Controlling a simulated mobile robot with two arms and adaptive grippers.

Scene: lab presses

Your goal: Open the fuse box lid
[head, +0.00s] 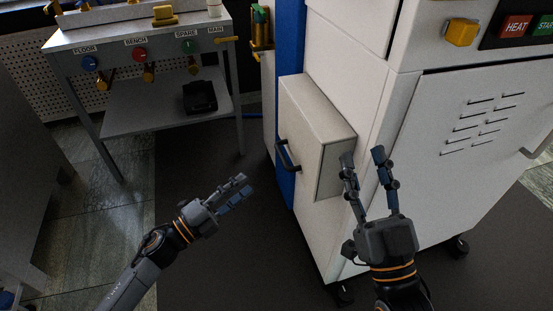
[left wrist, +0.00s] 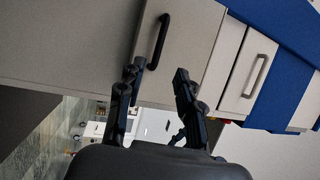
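The fuse box (head: 332,126) is a pale box on the side of the large white machine. Its lid carries a dark bar handle (head: 286,155) and looks closed. In the left wrist view the handle (left wrist: 158,42) stands on the pale lid (left wrist: 190,40), just beyond the fingertips. My left gripper (head: 238,188) is to the left of and below the handle, apart from it. The wrist view shows its fingers (left wrist: 156,78) spread with nothing between them. My right gripper (head: 362,155) is open and empty, in front of the box's right side in the picture.
The white machine (head: 450,175) has vents, a yellow knob (head: 461,32) and HEAT and START buttons. A blue post (head: 290,45) runs beside the box. A metal bench (head: 215,68) with labelled valves stands at back left.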

